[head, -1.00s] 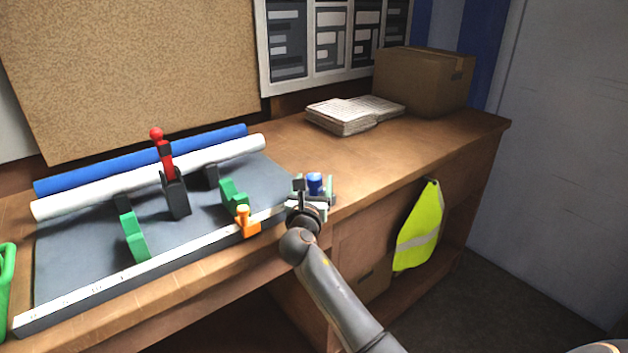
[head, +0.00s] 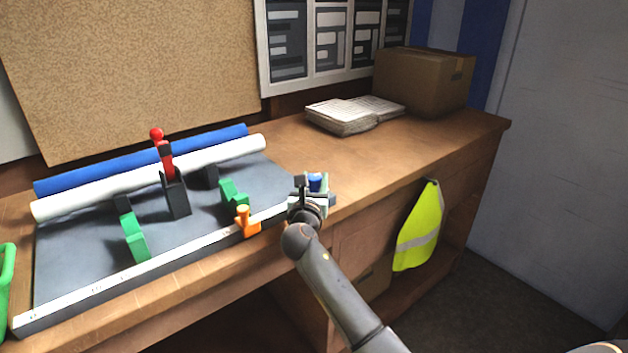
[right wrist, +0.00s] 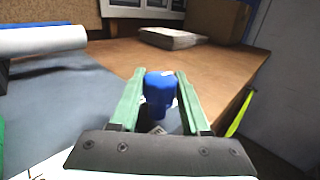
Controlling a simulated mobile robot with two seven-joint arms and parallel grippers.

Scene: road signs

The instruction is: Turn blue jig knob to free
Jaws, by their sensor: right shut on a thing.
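The blue knob (head: 315,182) stands at the right end of the jig's front edge. My right gripper (head: 312,187) is at it, partly hiding it in the head view. In the right wrist view the blue knob (right wrist: 160,92) sits upright between the two green fingers (right wrist: 158,88), which are shut on it. The jig (head: 95,255) is a dark grey board with a white scale along its front. My left gripper is not in view.
The jig carries green blocks (head: 133,238), an orange stop (head: 244,222) and a red-handled clamp (head: 173,185). White and blue rolls (head: 150,176) lie behind. An open book (head: 352,113) and a cardboard box (head: 425,80) stand farther back. A yellow vest (head: 418,228) hangs in front.

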